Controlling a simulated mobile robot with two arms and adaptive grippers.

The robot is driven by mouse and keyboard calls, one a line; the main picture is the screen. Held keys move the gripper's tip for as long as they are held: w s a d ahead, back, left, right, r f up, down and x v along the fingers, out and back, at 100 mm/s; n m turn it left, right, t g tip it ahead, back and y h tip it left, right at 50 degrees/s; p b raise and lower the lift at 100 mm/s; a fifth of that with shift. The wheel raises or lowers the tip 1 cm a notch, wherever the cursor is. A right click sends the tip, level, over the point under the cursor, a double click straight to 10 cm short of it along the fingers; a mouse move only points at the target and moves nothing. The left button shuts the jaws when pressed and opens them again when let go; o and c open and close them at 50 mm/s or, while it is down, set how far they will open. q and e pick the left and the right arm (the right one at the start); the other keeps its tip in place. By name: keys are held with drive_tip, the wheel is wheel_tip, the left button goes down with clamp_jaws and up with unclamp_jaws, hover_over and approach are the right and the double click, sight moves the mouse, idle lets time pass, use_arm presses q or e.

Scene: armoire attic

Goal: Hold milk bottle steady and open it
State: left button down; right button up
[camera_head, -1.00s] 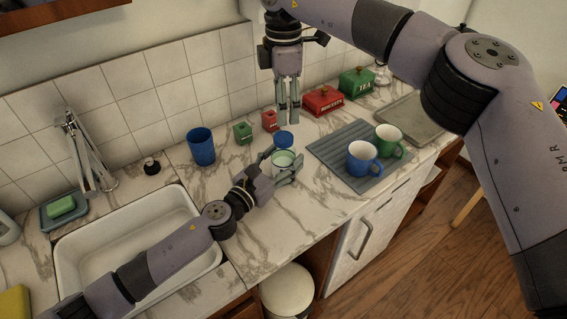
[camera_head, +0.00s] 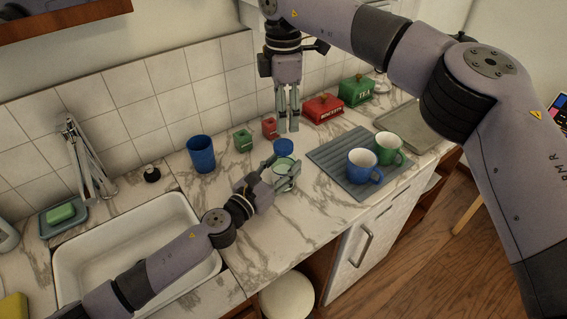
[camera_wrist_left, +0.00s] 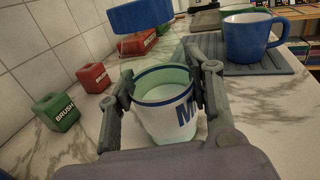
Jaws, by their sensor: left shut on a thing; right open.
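The milk bottle's white body with blue lettering and a green-tinted rim stands upright on the marble counter (camera_head: 284,163); it also shows in the left wrist view (camera_wrist_left: 165,112). A blue cap (camera_head: 284,146) is above the body, and large at the top of the left wrist view (camera_wrist_left: 140,15). Whether clear glass joins cap and body is hard to tell. My left gripper (camera_head: 284,178) is shut on the bottle, one finger on each side. My right gripper (camera_head: 288,128) points down, open and empty, just above and behind the cap.
A blue cup (camera_head: 201,153) and small green (camera_head: 243,139) and red (camera_head: 270,128) boxes stand left of and behind the bottle. Blue (camera_head: 363,167) and green (camera_head: 389,149) mugs stand on a grey mat (camera_head: 335,158) at right. The sink (camera_head: 80,262) is left.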

sight(283, 144)
drive_tip(key=m, duration=0.4)
drive_tip(key=shift+f, duration=4)
drive_tip(key=shift+c, duration=0.5)
